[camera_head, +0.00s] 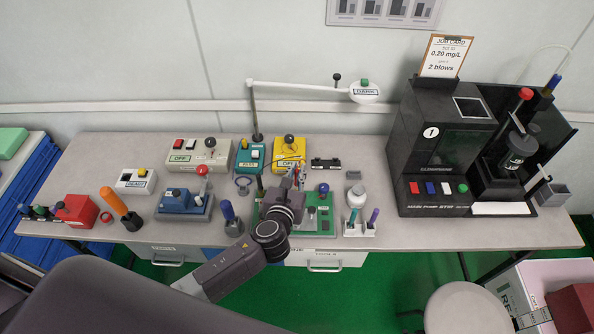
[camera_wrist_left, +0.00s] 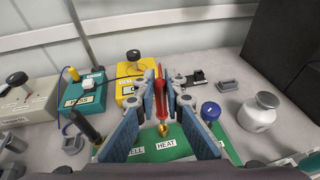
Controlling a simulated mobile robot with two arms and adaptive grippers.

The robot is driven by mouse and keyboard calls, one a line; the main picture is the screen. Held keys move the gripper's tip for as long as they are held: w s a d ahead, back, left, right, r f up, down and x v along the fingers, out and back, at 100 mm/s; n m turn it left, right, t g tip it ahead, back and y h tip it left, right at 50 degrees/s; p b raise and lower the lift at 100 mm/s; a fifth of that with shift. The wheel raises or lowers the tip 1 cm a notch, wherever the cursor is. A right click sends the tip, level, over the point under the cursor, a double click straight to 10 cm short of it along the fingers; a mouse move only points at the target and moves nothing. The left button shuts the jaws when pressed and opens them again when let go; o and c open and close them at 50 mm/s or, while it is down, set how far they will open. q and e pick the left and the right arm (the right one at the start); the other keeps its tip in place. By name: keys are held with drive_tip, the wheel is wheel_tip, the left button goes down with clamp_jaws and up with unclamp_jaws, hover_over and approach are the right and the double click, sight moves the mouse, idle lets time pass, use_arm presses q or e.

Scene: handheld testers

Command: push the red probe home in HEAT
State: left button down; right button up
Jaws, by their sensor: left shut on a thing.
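The red probe (camera_wrist_left: 163,95) stands near upright between the fingers of my left gripper (camera_wrist_left: 163,105) in the left wrist view. The gripper is shut on it. Its brass-coloured lower end (camera_wrist_left: 163,129) shows just behind the HEAT label (camera_wrist_left: 167,145) on the green board (camera_wrist_left: 226,142). How deep the probe sits in HEAT cannot be told. A CELL label (camera_wrist_left: 136,151) lies left of HEAT. In the head view my left gripper (camera_head: 289,187) is over the green board (camera_head: 326,225) and hides much of it. My right gripper is not in view.
A yellow box (camera_head: 288,146) and a teal box (camera_head: 247,163) stand behind the board. A blue knob (camera_wrist_left: 210,110) is right of the gripper, with a white jar (camera_wrist_left: 258,114) beyond. A black-handled probe (camera_wrist_left: 85,128) is left. A large black machine (camera_head: 442,150) fills the right.

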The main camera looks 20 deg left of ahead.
use_arm(q)
drive_tip(key=shift+f, duration=0.45)
drive_tip(key=shift+f+b, duration=0.85)
drive_tip(key=shift+f, duration=0.05)
drive_tip(key=c, duration=1.9)
unclamp_jaws()
drive_tip(key=shift+c, duration=0.2)
drive_tip(key=shift+s, duration=0.15)
drive_tip(key=a+v, duration=0.1)
drive_tip(key=v, duration=1)
drive_tip(key=shift+s+d+r, duration=0.2)
drive_tip(key=shift+s+d, duration=0.15)
drive_tip(key=shift+d, duration=0.15)
